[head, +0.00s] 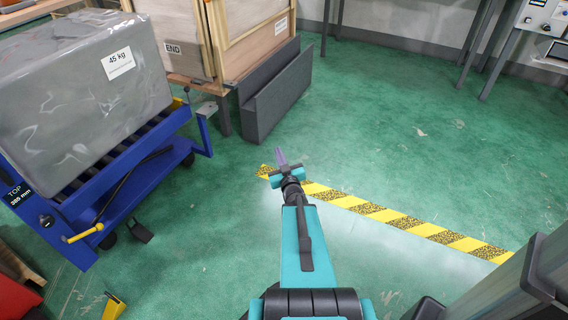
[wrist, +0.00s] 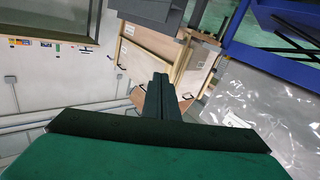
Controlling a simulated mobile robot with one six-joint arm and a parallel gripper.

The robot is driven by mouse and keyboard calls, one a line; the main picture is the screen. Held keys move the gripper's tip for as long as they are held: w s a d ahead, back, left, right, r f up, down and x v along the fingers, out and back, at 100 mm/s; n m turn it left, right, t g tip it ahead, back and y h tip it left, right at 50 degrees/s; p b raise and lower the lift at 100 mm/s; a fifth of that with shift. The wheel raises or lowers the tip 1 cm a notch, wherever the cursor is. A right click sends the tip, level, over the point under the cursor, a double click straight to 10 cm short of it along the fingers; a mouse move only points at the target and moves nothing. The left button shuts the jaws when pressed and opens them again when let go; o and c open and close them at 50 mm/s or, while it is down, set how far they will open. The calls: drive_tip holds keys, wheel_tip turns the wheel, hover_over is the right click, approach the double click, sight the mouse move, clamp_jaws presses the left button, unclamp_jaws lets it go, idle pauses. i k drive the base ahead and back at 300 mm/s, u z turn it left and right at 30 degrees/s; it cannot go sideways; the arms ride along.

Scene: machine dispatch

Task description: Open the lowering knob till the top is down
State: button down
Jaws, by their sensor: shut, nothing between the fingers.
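A blue lift cart (head: 110,205) stands at the left in the head view, its roller top bearing a grey wrapped block (head: 75,100) labelled 45 kg. A black sign (head: 17,194) on the cart reads TOP with a height in mm, too small to read surely. Below the sign are a small dark round part (head: 46,221) and a yellow lever (head: 85,234); I cannot tell which is the lowering knob. My gripper (head: 280,157) is shut and empty over the floor, right of the cart and apart from it. Its fingers (wrist: 158,95) also show in the wrist view.
A wooden crate (head: 240,35) marked END stands behind the cart, with a dark grey angled block (head: 275,95) beside it. A black pedal (head: 139,230) is low by the cart. Yellow-black tape (head: 400,222) crosses the floor. The green floor at right is mostly clear.

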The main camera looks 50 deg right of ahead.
sight(46, 221)
drive_tip(key=u, duration=1.75)
drive_tip(key=i, duration=0.9)
